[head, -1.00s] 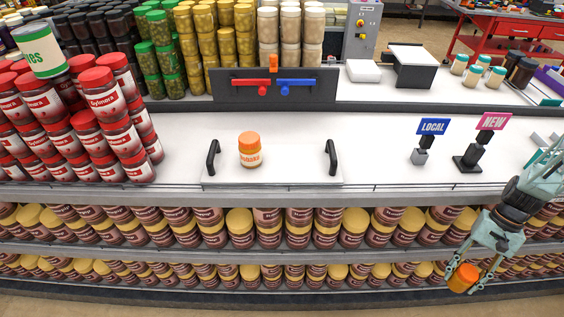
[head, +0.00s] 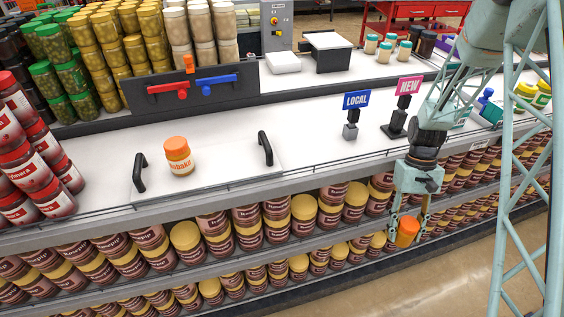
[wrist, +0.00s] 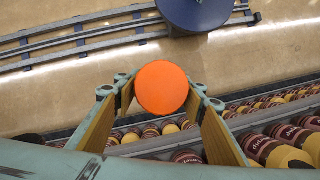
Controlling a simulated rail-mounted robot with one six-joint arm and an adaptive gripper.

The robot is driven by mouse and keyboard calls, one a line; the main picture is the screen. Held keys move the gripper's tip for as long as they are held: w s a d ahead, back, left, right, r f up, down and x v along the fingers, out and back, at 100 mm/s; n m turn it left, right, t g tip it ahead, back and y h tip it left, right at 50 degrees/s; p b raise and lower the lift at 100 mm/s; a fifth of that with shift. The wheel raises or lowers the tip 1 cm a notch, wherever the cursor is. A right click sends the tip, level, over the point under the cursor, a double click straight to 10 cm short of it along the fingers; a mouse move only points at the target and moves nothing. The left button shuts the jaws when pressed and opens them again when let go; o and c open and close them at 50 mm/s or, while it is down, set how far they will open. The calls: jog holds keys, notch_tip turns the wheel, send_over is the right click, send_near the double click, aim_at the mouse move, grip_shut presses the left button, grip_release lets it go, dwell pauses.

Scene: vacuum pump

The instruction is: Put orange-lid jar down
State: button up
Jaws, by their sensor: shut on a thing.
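My gripper (head: 407,218) is shut on an orange-lid jar (head: 406,233), in front of the shelf's lower rows at the right of the head view. In the wrist view the jar's round orange lid (wrist: 162,88) sits between the two fingers; the jar's body is hidden under it. A second orange-lid jar (head: 178,156) stands upright on the white tray (head: 222,168) between two black handles, well left of my gripper.
The white counter right of the tray is clear up to the LOCAL sign (head: 357,100) and the NEW sign (head: 409,86). Red-lid jars (head: 35,165) are stacked at the left. Brown jars (head: 247,228) fill the shelves below.

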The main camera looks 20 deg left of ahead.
jog(key=s+a+r+n+p, duration=0.1)
jog(key=s+a+r, duration=0.2)
jog(key=a+r, duration=0.55)
jog(key=s+a+r+n+h+p, duration=0.1)
jog(key=s+a+r, duration=0.2)
jog(key=a+r, duration=0.55)
jog(key=s+a+r+n+p, duration=0.1)
jog(key=s+a+r, duration=0.2)
jog(key=a+r, duration=0.5)
jog(key=s+a+r+m+y+p, duration=0.2)
jog(key=a+m+p, duration=0.25)
jog(key=a, duration=0.35)
jog(key=s+a+r+m+y+p, duration=0.1)
jog(key=a+r+m+y+p, duration=0.15)
jog(key=a+m, duration=0.4)
jog(key=w+a+r+m+t+y+p, duration=0.1)
jog(key=w+a+r+m+t+p, duration=0.1)
jog(key=a+m, duration=0.4)
jog(key=w+a+r+m+t+y+p, duration=0.1)
jog(key=a+r+m+p, duration=0.3)
jog(key=a, duration=0.7)
jog(key=w+m+t+p, duration=0.1)
jog(key=m+p, duration=0.1)
jog(key=m, duration=0.1)
jog(key=shift+p, duration=0.4)
jog(key=shift+f+y, duration=0.15)
jog(key=shift+y, duration=0.1)
jog(key=shift+a+f+b, duration=0.1)
jog(key=shift+f+b, duration=0.45)
jog(key=shift+f, duration=2.5)
